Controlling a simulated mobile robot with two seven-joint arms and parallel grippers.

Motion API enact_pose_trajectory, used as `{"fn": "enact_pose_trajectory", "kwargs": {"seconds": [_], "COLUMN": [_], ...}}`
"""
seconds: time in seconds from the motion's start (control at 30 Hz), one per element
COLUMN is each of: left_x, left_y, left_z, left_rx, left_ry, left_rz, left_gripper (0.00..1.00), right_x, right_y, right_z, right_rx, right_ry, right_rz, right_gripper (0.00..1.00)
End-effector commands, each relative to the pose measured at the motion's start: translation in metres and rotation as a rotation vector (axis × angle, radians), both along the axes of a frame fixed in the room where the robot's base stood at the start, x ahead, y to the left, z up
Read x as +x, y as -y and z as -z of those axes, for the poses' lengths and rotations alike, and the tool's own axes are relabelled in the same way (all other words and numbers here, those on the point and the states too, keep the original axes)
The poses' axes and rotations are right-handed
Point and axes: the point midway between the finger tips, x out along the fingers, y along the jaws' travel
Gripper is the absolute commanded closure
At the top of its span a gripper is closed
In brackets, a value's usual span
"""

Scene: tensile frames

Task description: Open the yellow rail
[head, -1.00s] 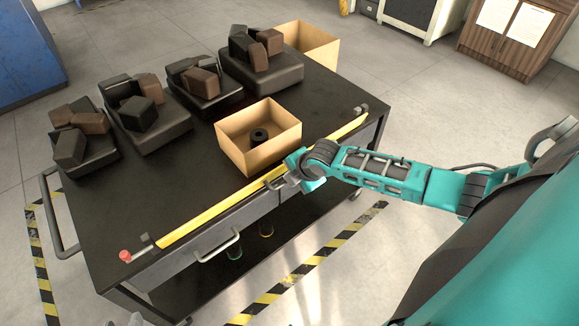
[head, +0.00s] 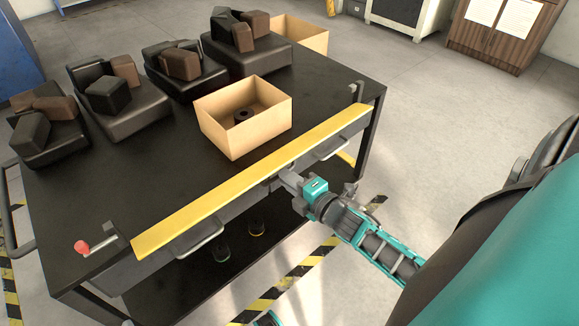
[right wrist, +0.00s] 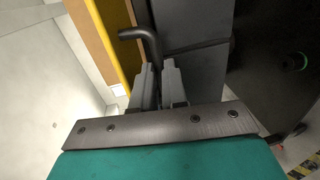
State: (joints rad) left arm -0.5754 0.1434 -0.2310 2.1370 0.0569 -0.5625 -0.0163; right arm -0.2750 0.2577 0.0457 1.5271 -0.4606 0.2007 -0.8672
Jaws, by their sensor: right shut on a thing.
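The yellow rail (head: 230,193) is a long flat yellow strip along the front edge of the black cart. It shows its broad face and stands tilted outward over the drawer fronts. My right gripper (head: 283,177) is at the middle of the rail, just under its front edge. In the right wrist view the gripper (right wrist: 158,85) is shut on a dark bent handle (right wrist: 142,36), with the yellow rail (right wrist: 98,35) beside it. Where the handle joins the rail is hard to see.
An open cardboard box (head: 228,142) with a dark ring (head: 242,114) inside stands behind the rail. Several dark trays of blocks (head: 115,104) line the back. A red-knobbed lever (head: 83,247) is at the left end. Drawer handles (head: 200,238) stick out below.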

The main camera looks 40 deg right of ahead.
Motion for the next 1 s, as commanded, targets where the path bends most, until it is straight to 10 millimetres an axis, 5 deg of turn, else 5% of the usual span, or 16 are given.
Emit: {"fn": "enact_pose_trajectory", "kwargs": {"seconds": [0.87,0.9,1.0], "left_x": [0.0011,0.0012,0.0012], "left_y": [0.006,0.0061,0.0062], "left_z": [0.0095,0.0094,0.0093], "left_rx": [-0.011,-0.011,-0.011], "left_ry": [-0.005,-0.005,-0.005], "left_rz": [0.01,0.01,0.01], "left_gripper": [0.57,0.57,0.57], "right_x": [0.0051,0.0052,0.0051], "right_y": [0.0002,0.0002,0.0002], "right_z": [0.0065,0.0064,0.0068], "right_rx": [0.012,0.012,0.01], "right_ry": [0.16,0.16,0.159], "right_rz": [-0.001,-0.001,-0.001], "right_gripper": [1.0,0.84,0.74]}}
